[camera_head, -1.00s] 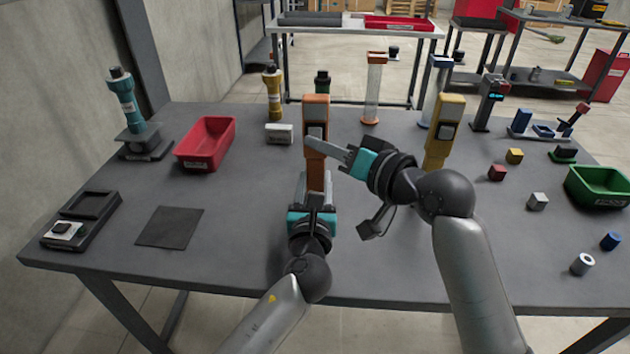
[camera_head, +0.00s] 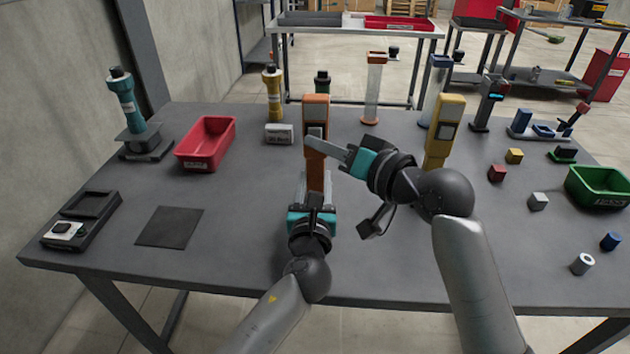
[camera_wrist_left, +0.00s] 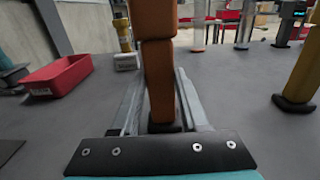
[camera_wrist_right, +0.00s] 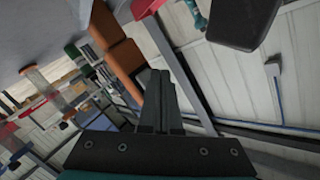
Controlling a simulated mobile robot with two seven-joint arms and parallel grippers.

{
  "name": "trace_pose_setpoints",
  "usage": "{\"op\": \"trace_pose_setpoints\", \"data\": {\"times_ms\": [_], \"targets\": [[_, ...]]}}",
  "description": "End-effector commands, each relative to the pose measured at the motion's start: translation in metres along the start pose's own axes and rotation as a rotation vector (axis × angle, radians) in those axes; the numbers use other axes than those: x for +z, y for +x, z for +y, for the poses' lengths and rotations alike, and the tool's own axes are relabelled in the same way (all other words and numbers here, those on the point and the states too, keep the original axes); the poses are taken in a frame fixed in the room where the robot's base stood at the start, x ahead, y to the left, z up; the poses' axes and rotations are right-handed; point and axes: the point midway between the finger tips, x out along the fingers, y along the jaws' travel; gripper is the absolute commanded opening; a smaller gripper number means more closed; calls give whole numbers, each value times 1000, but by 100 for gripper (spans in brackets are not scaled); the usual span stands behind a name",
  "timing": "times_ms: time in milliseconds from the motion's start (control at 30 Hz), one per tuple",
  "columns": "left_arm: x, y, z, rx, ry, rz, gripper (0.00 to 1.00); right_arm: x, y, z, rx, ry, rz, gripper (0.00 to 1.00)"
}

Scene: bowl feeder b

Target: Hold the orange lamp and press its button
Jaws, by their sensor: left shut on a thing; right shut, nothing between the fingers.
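In the right wrist view the fingertips (camera_wrist_right: 158,78) are beside the orange lamp (camera_wrist_right: 118,50). I cannot tell whether they touch it. No separate button or glow is clear.
A yellow lamp-like post (camera_head: 444,130) stands to the right, near my right forearm. A red bin (camera_head: 207,143) and a small white-grey block (camera_head: 279,134) are left of the lamp. Small cubes and a green bin (camera_head: 598,186) lie at right. The table's front middle is clear.

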Motion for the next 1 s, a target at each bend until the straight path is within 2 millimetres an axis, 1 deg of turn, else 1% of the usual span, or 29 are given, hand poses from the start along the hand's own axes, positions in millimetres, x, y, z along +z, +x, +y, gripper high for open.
{"op": "trace_pose_setpoints", "data": {"times_ms": [200, 1000], "targets": [[-1, 0, 0, 1, 0, 2, 0, -4, 5, 4, 1, -1, 0, 0], [-1, 0, 0, 1, 0, 2, 0, -7, 9, 7, 0, -1, 0, 0]]}}
